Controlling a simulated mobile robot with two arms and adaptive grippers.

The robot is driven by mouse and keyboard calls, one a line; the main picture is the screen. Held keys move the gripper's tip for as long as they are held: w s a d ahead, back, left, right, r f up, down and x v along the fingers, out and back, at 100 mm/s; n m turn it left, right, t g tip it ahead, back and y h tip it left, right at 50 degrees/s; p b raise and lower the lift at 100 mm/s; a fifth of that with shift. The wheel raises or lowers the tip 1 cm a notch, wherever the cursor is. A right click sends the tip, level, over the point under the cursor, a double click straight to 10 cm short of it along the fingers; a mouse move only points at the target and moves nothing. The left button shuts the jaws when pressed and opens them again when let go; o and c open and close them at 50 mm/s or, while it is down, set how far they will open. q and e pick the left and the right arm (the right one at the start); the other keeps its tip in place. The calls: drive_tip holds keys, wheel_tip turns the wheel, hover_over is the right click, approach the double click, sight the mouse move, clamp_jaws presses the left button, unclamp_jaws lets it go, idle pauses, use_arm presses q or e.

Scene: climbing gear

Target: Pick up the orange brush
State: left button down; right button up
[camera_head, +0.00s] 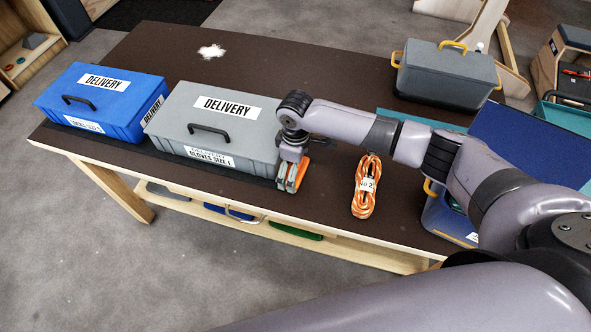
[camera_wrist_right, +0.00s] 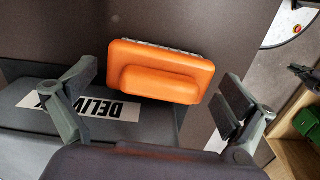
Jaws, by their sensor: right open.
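The orange brush (camera_wrist_right: 160,70) lies on the dark tabletop just right of the grey delivery box, with a raised orange handle block and pale bristles along its far edge. In the head view my right gripper (camera_head: 292,178) is directly above it and hides most of it. In the right wrist view my right gripper (camera_wrist_right: 158,84) is open, with one finger left and one right of the brush, and clear gaps on both sides. My left gripper is not in view.
The grey delivery box (camera_head: 222,115) stands close left of the gripper, the blue delivery box (camera_head: 102,100) beyond it. An orange rope bundle (camera_head: 366,187) lies to the right. A grey toolbox (camera_head: 446,75) stands at the back right. The table's (camera_head: 300,60) back middle is mostly clear.

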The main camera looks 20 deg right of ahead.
drive_tip(key=c, duration=1)
drive_tip(key=shift+r, duration=0.15)
